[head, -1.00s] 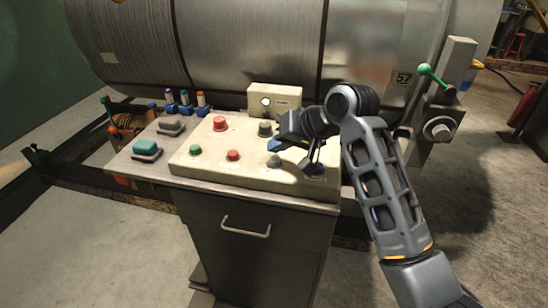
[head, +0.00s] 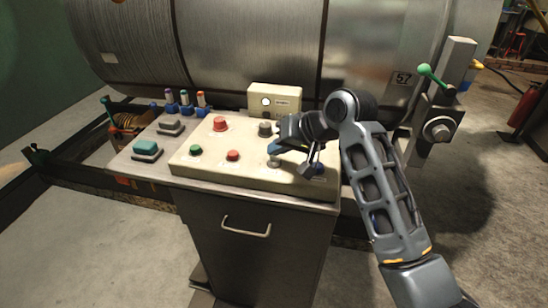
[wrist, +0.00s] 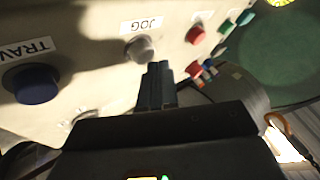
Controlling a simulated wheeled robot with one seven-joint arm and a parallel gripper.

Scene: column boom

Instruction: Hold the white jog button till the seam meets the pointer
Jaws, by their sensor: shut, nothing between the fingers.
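The jog button (wrist: 140,48) is a pale grey-white cap under a JOG label in the wrist view. In the head view it shows as a pale button (head: 274,162) on the cream panel. My gripper (head: 306,171) is shut and empty, low over the panel to the right of it. In the wrist view the closed fingertips (wrist: 158,68) sit close beside the button; I cannot tell whether they touch it. A dark seam line (head: 323,60) runs down the large metal drum (head: 255,45). I cannot make out the pointer clearly.
A blue button (wrist: 32,84) labelled TRAV is close by. Red (head: 220,124), green (head: 196,150) and dark (head: 265,129) buttons share the panel. A small box with a white lamp (head: 266,101) stands behind. A green-knobbed lever (head: 425,70) is at right.

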